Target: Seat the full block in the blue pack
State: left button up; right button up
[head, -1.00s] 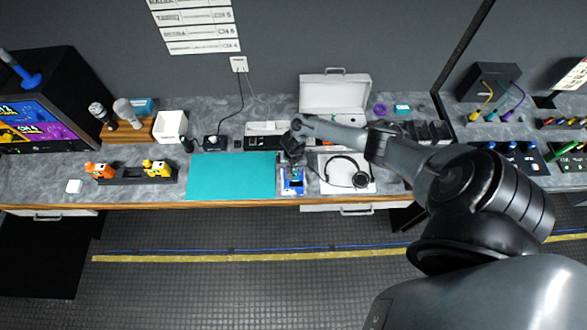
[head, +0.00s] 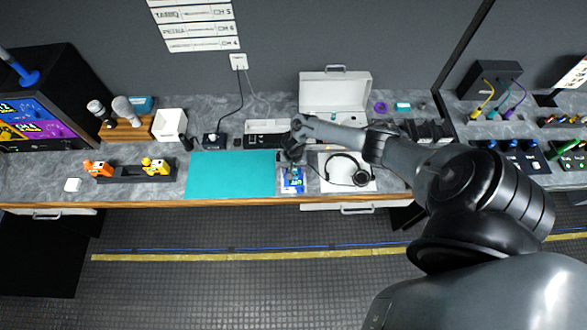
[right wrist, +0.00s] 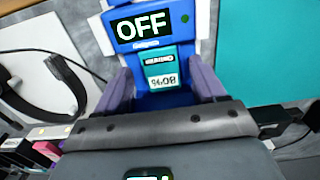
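The blue pack (head: 292,182) lies at the bench's front edge, just right of the teal mat. In the right wrist view the blue pack (right wrist: 153,29) has a screen reading OFF. A teal block (right wrist: 158,68) with a white number label sits in the pack's recess below the screen; I cannot tell if it is fully down. My right gripper (head: 291,160) is over the pack. In the right wrist view its fingers (right wrist: 156,70) stand apart on either side of the block, with blue showing between, so it looks open. My left gripper is not in view.
The teal mat (head: 232,176) is bare. A headset (head: 347,170) lies on a white sheet right of the pack. Behind are a white device (head: 267,139) and an open white case (head: 335,92). Orange and yellow items (head: 128,170) sit in a black holder at left.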

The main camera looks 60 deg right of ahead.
aim_at(293, 171)
jog(key=shift+r, duration=0.15)
notch_tip(293, 171, up, 10)
jog(key=p, duration=0.2)
jog(key=shift+r+p, duration=0.25)
jog(key=shift+p, duration=0.1)
dwell(0.4)
